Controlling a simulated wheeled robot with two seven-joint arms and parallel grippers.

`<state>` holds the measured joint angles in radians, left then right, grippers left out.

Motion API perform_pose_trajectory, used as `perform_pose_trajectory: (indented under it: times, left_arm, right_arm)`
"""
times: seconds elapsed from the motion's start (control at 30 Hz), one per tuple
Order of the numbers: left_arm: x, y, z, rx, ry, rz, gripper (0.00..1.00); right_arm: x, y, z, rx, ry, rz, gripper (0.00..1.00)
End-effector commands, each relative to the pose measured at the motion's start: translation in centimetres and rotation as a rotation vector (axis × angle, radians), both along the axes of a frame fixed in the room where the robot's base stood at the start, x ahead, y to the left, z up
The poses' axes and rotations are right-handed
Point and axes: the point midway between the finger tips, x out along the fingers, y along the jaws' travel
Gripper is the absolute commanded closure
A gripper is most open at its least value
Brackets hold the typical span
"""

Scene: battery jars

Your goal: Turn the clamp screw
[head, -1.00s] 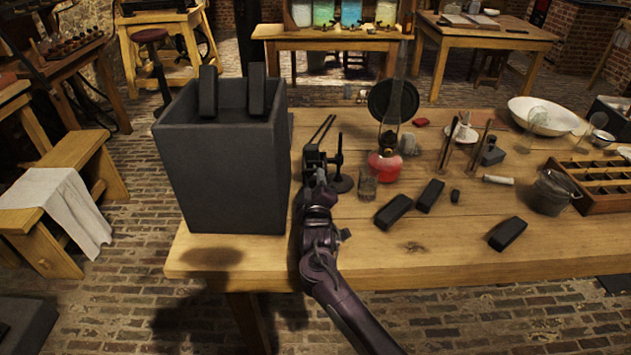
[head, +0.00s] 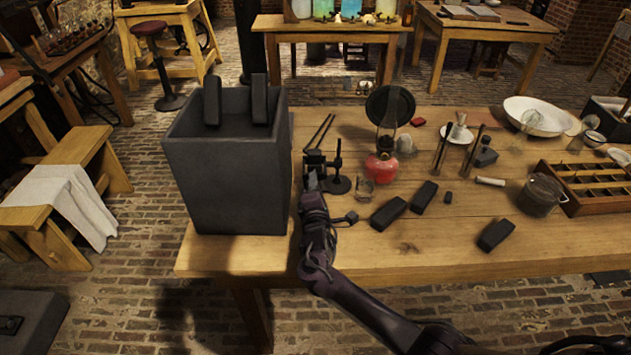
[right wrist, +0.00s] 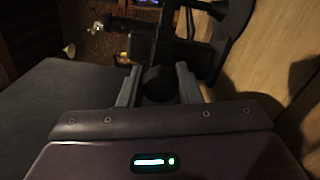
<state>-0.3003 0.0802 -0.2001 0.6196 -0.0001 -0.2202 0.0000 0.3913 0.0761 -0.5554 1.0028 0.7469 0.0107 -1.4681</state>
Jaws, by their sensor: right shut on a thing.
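The clamp (head: 315,158) is a dark block with two thin rods, on the table close to the right side of the big dark box. A dark upright post on a round base (head: 338,183) stands just right of it. My right gripper (head: 312,180) reaches it from the front. In the right wrist view, my gripper (right wrist: 158,84) has its two grey fingers on either side of a dark round knob, the clamp screw (right wrist: 158,83). The fingers are shut on it. Shadow hides the screw's turn angle. My left gripper is out of view.
The tall dark box (head: 225,185) stands close left of my right arm. A small glass (head: 365,188), a red lamp (head: 382,168) and dark blocks (head: 388,213) lie to the right. The table's front right is mostly clear.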

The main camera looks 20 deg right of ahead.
Motion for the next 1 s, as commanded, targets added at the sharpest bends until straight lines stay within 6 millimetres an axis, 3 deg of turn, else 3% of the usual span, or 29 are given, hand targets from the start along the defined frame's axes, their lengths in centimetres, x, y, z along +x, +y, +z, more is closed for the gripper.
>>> perform_pose_trajectory:
  times: [1.0]
  left_arm:
    - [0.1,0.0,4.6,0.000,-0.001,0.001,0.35]
  right_arm:
    - [0.0,0.1,0.1,-0.929,0.271,0.000,0.92]
